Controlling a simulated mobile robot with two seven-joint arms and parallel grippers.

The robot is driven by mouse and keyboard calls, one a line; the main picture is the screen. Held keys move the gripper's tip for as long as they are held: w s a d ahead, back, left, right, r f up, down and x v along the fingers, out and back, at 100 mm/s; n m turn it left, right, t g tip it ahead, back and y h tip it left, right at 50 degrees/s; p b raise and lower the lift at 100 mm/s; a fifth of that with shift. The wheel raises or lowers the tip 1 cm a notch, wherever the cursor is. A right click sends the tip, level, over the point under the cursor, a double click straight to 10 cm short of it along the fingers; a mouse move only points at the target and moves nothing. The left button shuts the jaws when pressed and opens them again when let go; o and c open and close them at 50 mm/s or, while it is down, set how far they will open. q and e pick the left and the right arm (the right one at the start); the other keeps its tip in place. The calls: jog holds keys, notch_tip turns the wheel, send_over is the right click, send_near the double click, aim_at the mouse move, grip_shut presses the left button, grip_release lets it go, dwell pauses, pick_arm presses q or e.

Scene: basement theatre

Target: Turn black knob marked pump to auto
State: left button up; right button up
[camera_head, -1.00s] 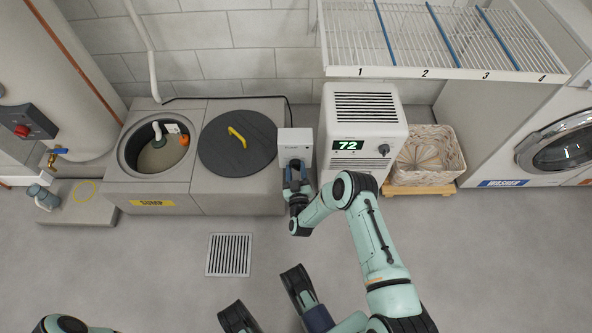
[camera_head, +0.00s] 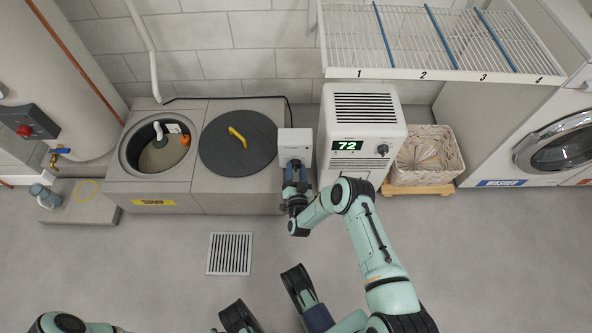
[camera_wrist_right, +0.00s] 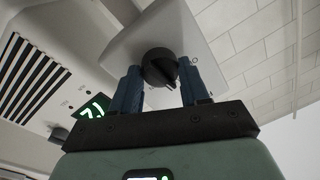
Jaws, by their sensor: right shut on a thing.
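A small light grey control box (camera_head: 295,140) stands between the round dark sump lid and the white dehumidifier-like unit. Its black knob (camera_wrist_right: 159,66) shows in the right wrist view, with a pale pointer line slanting to the lower right. Small marks sit on the box face around it, too small to read surely. My right gripper (camera_head: 296,172) is at the front of the box. In the right wrist view its blue fingers (camera_wrist_right: 162,80) stand either side of the knob, shut on it. The knob is hidden by the gripper in the head view.
A white unit (camera_head: 362,125) showing 72 stands close right of the box. The sump lid (camera_head: 238,156) with a yellow handle is to the left. A wire shelf (camera_head: 440,45) hangs above right, over a wicker basket (camera_head: 428,155). Open floor with a drain (camera_head: 229,254) lies in front.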

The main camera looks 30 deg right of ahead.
jog(key=shift+m, duration=0.7)
jog(key=o, duration=1.1)
jog(key=shift+c, duration=0.2)
